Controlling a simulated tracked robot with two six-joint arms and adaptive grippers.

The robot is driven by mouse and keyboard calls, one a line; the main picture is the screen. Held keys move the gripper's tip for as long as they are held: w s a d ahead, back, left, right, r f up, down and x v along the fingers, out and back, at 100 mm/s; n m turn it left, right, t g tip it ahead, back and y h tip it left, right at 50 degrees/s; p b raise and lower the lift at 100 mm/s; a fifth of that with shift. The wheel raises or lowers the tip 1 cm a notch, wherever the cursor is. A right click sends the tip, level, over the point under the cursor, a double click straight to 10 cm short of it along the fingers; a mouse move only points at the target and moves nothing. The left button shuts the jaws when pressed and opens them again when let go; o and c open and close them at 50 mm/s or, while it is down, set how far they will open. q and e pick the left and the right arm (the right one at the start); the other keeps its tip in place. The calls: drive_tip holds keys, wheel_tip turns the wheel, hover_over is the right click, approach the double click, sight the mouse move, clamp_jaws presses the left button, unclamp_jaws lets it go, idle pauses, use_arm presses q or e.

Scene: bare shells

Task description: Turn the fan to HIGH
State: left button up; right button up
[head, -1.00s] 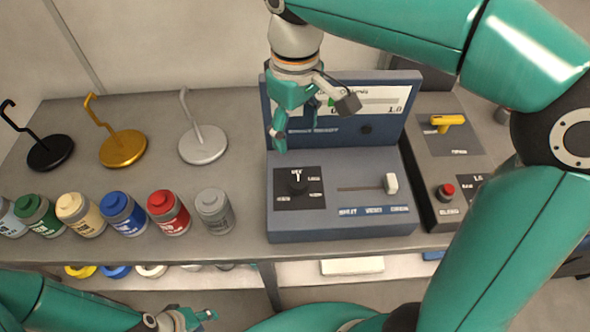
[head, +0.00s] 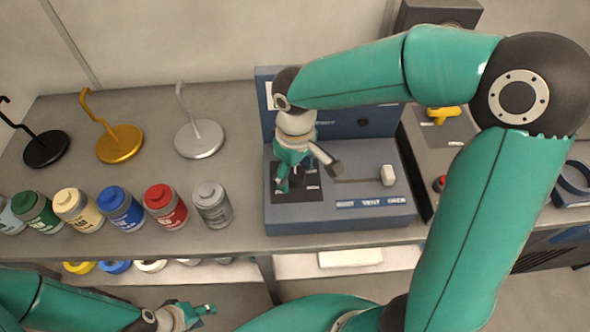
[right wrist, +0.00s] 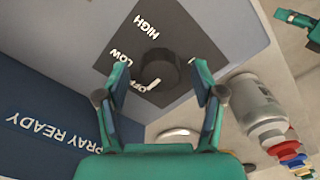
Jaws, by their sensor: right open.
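The fan's dial is a black knob (right wrist: 160,70) on a dark square plate (right wrist: 150,42) lettered HIGH, LOW and OFF in the right wrist view. A white mark shows at the knob's edge by the word OFF. The plate sits on the blue-grey console (head: 345,210) in the head view, where my right gripper (head: 296,180) hides the knob. In the right wrist view my right gripper (right wrist: 161,78) is open, with one finger on each side of the knob; I cannot tell whether they touch it. My left gripper (head: 200,314) is low at the front, away from the console; its jaws are unclear.
A white slider (head: 388,175) stands right of the dial. The console's upright panel (head: 362,122) rises behind. Several paint cans, including a grey one (head: 212,205), stand to the left. Hooked stands, one silver (head: 199,138), are behind them. A yellow handle (head: 443,112) is at right.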

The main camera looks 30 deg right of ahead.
drive_tip(key=shift+c, duration=0.4)
drive_tip(key=c, duration=1.1)
drive_tip(key=shift+o, duration=0.2)
